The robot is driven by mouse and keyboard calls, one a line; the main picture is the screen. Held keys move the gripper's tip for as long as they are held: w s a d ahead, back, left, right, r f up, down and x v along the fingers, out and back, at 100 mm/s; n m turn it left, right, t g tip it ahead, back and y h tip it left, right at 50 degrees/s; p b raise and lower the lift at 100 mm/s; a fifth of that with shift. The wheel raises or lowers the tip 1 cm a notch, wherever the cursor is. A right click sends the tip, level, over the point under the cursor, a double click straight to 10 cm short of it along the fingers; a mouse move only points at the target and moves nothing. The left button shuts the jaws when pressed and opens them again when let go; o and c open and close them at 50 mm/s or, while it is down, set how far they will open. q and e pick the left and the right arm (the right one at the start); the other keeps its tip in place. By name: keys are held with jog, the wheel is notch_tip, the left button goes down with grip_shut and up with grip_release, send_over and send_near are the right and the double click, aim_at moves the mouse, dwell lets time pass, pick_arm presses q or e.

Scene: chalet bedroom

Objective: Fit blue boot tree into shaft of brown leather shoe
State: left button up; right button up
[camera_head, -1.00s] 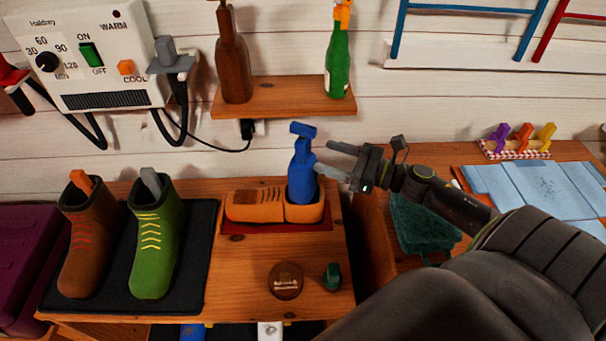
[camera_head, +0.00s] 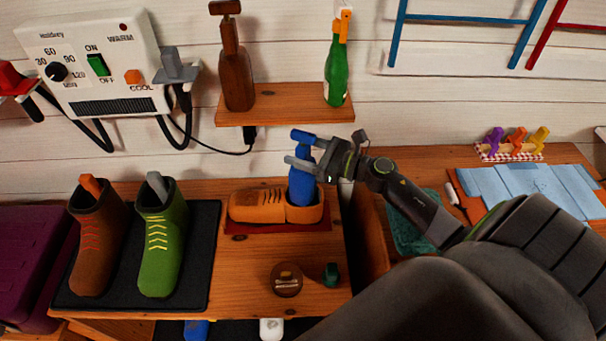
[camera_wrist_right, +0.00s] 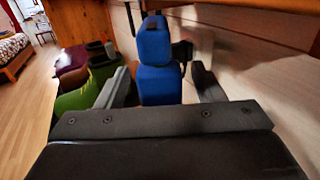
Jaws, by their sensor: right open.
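The brown leather shoe (camera_head: 258,206) lies on a small dark red mat on the wooden bench top, toe to the left. The blue boot tree (camera_head: 302,183) stands upright at the shoe's right end, its lower part hidden in or behind the shaft opening. I cannot tell how deep it sits. My right gripper (camera_head: 306,153) is open at the tree's upper part, one finger crossing in front of it. In the right wrist view the tree (camera_wrist_right: 158,82) stands between the two spread fingers, with visible gaps on both sides. My left gripper is not in view.
A brown boot (camera_head: 95,240) and a green boot (camera_head: 163,245) stand on a black mat at left. A shelf (camera_head: 285,105) with two bottles hangs above the shoe. A round tin (camera_head: 286,280) and small green object (camera_head: 330,273) lie in front. A dryer box (camera_head: 95,65) hangs at left.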

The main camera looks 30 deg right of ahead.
grip_shut()
dwell(0.4)
jog(key=shift+r, duration=0.1)
